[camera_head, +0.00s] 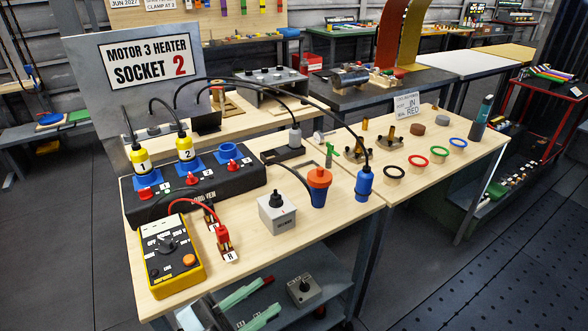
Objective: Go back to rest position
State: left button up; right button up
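My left gripper (276,294) shows at the bottom of the head view, low beside the front edge of the workbench (330,232). Its two pale green fingers point right and stand apart, with nothing seen between them. Its wrist is partly cut off by the lower picture edge. My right gripper is not in view.
The bench carries a yellow meter (168,250), a black socket block (205,188) with yellow plugs 1 and 2, a grey box (277,214), an orange-topped blue holder (319,188) and a blue plug (364,184). A grey knobbed box (304,290) sits below. Floor (430,270) at right is clear.

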pick_arm(q)
jog(key=s+a+f+n+t+y+p, duration=0.1)
jog(key=a+f+n+t+y, duration=0.2)
jog(key=a+f+n+y, duration=0.35)
jog(key=s+a+f+n+t+y, duration=0.1)
jog(key=a+f+n+t+y, duration=0.15)
jog(key=f+n+y, duration=0.55)
jog(key=s+a+f+n+g+y, duration=0.1)
jog(key=s+a+f+g, duration=0.1)
jog(key=s+f, duration=0.6)
jog(key=s+a+f+n+g+y, duration=0.2)
jog(key=s+f+g, duration=0.3)
jog(key=s+f, duration=0.3)
jog(key=shift+s+a+p, duration=0.35)
jog(key=shift+a, duration=0.35)
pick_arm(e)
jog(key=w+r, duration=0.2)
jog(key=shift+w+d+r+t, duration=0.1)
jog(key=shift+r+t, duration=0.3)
